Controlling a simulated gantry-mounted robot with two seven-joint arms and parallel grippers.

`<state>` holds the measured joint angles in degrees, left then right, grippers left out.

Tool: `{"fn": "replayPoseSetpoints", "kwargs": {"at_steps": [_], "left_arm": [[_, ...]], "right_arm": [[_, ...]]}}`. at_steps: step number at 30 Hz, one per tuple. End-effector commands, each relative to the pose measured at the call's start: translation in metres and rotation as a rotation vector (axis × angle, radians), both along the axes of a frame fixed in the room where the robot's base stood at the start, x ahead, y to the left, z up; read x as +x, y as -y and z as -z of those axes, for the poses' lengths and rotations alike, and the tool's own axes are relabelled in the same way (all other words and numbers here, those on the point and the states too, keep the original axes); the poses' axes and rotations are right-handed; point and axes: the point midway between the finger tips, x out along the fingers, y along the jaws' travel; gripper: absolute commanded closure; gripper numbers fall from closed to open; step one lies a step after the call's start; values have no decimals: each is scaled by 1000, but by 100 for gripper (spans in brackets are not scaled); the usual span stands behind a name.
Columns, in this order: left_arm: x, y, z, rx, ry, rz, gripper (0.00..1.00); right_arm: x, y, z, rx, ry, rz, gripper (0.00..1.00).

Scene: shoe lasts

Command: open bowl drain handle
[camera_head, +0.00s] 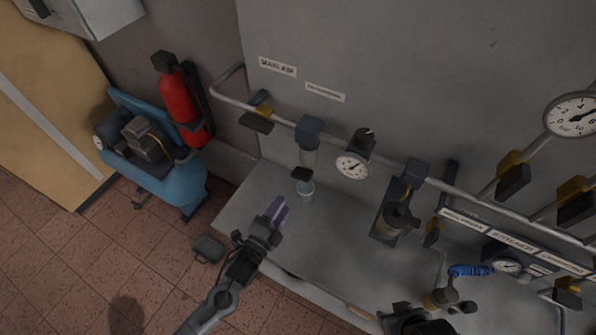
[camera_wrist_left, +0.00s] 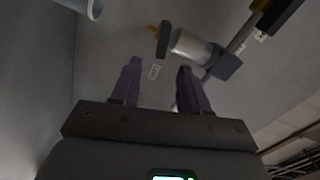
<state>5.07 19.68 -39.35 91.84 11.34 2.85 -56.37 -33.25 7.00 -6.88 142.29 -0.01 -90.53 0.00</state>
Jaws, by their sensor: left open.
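A clear filter bowl (camera_head: 308,158) hangs under a dark block on the wall pipe in the head view. A black drain handle (camera_head: 302,174) sits at its lower end. A small clear cup (camera_head: 305,190) stands on the ledge below. My left gripper (camera_head: 279,207) is open and empty, left of the cup and lower in the picture, apart from the handle. In the left wrist view the bowl (camera_wrist_left: 190,46) and the dark drain handle (camera_wrist_left: 163,40) appear beyond the two purple fingers (camera_wrist_left: 158,82). The cup (camera_wrist_left: 95,8) is cut by the top edge. I see no right gripper clearly.
A pressure gauge (camera_head: 352,166) is right of the bowl. A grey ledge (camera_head: 262,192) lies below. A red extinguisher (camera_head: 178,98) and blue compressor (camera_head: 175,187) stand at left.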

Motion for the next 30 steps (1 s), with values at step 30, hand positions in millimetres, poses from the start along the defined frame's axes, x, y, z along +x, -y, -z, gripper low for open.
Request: {"fn": "replayPoseSetpoints", "kwargs": {"at_steps": [30], "left_arm": [[97, 49, -5, -1, 3, -1, 55]], "right_arm": [[0, 1, -6, -5, -4, -3, 57]]}}
